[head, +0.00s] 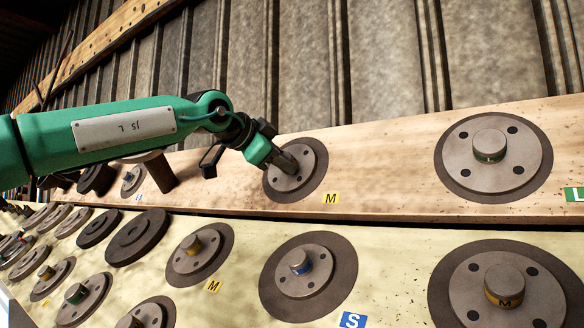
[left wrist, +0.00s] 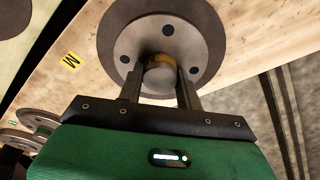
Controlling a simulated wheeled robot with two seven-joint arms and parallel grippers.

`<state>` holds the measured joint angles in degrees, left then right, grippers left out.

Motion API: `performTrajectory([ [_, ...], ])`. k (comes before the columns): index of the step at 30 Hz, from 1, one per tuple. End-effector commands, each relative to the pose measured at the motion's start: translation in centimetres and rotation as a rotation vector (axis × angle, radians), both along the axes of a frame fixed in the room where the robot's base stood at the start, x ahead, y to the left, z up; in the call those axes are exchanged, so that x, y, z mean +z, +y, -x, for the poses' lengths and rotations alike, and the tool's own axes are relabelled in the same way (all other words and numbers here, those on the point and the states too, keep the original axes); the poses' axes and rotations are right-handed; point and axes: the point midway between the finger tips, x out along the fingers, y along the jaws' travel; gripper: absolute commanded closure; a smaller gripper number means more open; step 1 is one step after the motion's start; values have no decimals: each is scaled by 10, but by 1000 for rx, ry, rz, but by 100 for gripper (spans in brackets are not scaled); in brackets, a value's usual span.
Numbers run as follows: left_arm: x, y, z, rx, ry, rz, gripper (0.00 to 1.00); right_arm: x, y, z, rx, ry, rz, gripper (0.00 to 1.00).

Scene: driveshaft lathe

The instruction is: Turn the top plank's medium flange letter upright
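The medium flange (head: 308,160) sits on the top plank (head: 383,180), beside a yellow M label (head: 330,198). It is a grey disc with bolt holes on a darker round backing. My left gripper (head: 284,162) is at its hub and hides most of it in the head view. In the left wrist view the two fingers (left wrist: 160,72) stand on either side of the hub (left wrist: 159,78). Whether they press on it I cannot tell. A yellow band shows on the hub, but its letter is hidden. My right gripper is not in view.
A large flange (head: 470,152) stands to the right on the top plank, near a green L label (head: 574,194). The lower board (head: 235,297) carries several flanges and dark rings. A corrugated wall (head: 380,60) rises behind. The plank between the medium and large flanges is clear.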

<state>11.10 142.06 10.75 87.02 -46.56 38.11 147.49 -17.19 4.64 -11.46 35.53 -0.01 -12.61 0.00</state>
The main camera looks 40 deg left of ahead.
Motion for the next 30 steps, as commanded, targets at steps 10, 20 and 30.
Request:
performTrajectory([
  [10,-2,0,-1,0,5,0,40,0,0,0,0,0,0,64],
  [20,6,0,31,1,-4,0,40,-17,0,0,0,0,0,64],
  [30,31,0,104,1,-6,-1,40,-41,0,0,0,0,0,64],
])
